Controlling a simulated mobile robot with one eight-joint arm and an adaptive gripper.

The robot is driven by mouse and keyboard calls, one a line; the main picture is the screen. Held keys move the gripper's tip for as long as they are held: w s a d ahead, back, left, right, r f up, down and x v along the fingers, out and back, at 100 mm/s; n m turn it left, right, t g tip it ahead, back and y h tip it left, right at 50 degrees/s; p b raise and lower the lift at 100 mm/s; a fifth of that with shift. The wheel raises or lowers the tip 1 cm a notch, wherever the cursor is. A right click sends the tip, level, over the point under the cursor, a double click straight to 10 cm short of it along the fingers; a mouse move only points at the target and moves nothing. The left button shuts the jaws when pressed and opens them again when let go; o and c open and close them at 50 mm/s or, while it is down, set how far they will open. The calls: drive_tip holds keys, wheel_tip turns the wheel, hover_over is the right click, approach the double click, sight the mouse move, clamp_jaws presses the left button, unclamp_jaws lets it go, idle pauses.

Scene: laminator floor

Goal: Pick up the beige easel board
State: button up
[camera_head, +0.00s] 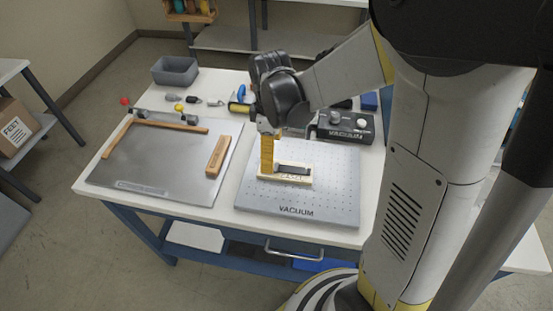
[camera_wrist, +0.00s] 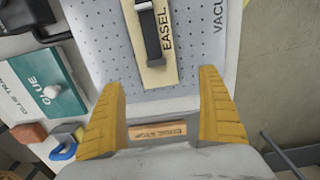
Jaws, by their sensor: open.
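The beige easel board (camera_head: 306,180) lies on the perforated grey vacuum plate (camera_head: 325,205). It is a small pale slab with a dark handle-like strap (camera_wrist: 152,35) along its top and the word EASEL printed beside it. My gripper (camera_head: 267,170) points down over the board's left end in the head view, where its yellow finger hides part of it. In the wrist view, my yellow fingers (camera_wrist: 163,82) are spread wide and empty, with the near end of the board (camera_wrist: 158,78) lying between and just beyond their tips. I cannot tell the exact height gap.
A metal plate (camera_head: 160,165) with wooden strips and a wooden edge stop block (camera_head: 218,156) is on the left. A black vacuum control box (camera_head: 345,128) stands behind the vacuum plate. A teal glue tray (camera_wrist: 47,95) is beside it. A grey bin (camera_head: 175,71) is at the back left.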

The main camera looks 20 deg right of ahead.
sight(277, 176)
drive_tip(key=f+b, duration=0.1)
drive_tip(key=f, duration=0.1)
drive_tip(key=f+b, duration=0.1)
drive_tip(key=f, duration=0.2)
drive_tip(key=f+b, duration=0.1)
drive_tip(key=f, duration=0.1)
drive_tip(key=shift+w+f, duration=0.25)
drive_tip(key=shift+f, duration=0.1)
drive_tip(key=shift+r, duration=0.1)
drive_tip(key=c, duration=1.3)
